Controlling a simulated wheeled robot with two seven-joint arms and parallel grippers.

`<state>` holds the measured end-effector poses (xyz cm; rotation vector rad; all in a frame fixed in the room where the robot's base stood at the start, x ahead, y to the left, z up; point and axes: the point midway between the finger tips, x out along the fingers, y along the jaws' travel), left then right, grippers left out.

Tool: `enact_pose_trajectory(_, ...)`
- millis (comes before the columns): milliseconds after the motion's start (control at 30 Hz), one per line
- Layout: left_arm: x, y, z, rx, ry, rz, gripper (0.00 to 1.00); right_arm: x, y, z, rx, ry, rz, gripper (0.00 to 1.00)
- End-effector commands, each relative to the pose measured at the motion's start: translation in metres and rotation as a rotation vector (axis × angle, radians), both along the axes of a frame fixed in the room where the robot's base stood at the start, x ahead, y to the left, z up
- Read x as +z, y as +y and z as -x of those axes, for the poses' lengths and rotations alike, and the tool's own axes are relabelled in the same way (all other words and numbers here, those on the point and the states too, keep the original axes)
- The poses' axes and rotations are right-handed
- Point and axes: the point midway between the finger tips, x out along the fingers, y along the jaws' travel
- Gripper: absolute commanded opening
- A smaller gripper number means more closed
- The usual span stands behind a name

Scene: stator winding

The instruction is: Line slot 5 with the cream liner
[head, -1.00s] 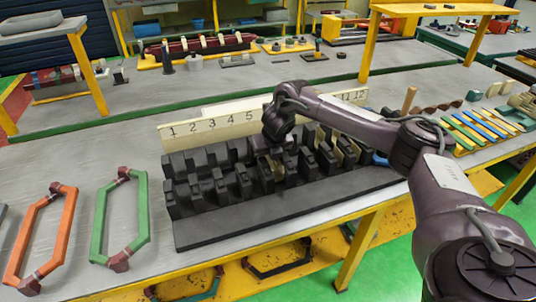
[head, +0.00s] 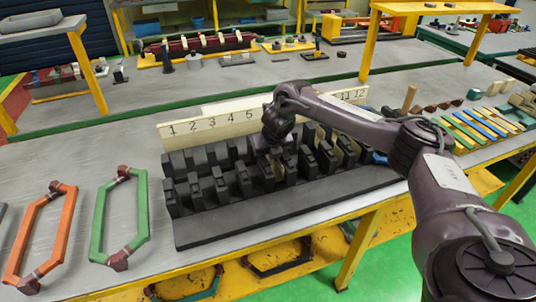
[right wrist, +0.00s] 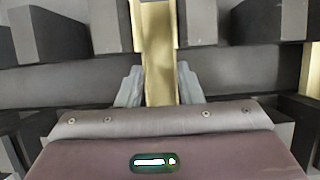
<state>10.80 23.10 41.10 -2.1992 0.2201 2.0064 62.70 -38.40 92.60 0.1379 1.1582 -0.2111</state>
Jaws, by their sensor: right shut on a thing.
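My right gripper (head: 266,150) is over the block's near row of teeth, a little right of the number 5. In the right wrist view my right gripper (right wrist: 158,92) is shut on a cream liner (right wrist: 158,55). The liner lies lengthwise between black teeth, with the fingers at both sides of its near end. My wrist hides part of the slots and several numbers, so the exact slot is unclear. My left gripper is out of view.
An orange coil (head: 41,236) and a green coil (head: 99,222) lie left of the block. Other cream liners (head: 346,152) sit in slots at right. Coloured strips (head: 478,130) lie at far right. The bench between the green coil and the block is free.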

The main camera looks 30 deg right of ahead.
Motion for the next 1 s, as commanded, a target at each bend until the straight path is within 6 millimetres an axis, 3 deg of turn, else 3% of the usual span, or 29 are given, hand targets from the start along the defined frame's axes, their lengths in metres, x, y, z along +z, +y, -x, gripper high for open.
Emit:
enact_pose_trajectory(500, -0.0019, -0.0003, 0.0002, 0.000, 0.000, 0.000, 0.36, -0.0040, 0.0001, -0.0002, 0.000, 0.000, 0.000, 0.20)
enact_pose_trajectory(533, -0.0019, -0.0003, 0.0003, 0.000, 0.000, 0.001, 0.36, -0.0040, 0.0001, -0.0001, 0.000, 0.000, 0.000, 0.34)
enact_pose_trajectory(700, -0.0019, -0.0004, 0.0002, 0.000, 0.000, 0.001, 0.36, -0.0040, 0.0001, 0.0000, 0.000, 0.000, 0.000, 0.56)
enact_pose_trajectory(1000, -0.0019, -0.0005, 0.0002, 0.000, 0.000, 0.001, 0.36, -0.0042, 0.0000, 0.0001, 0.000, 0.000, 0.000, 0.58)
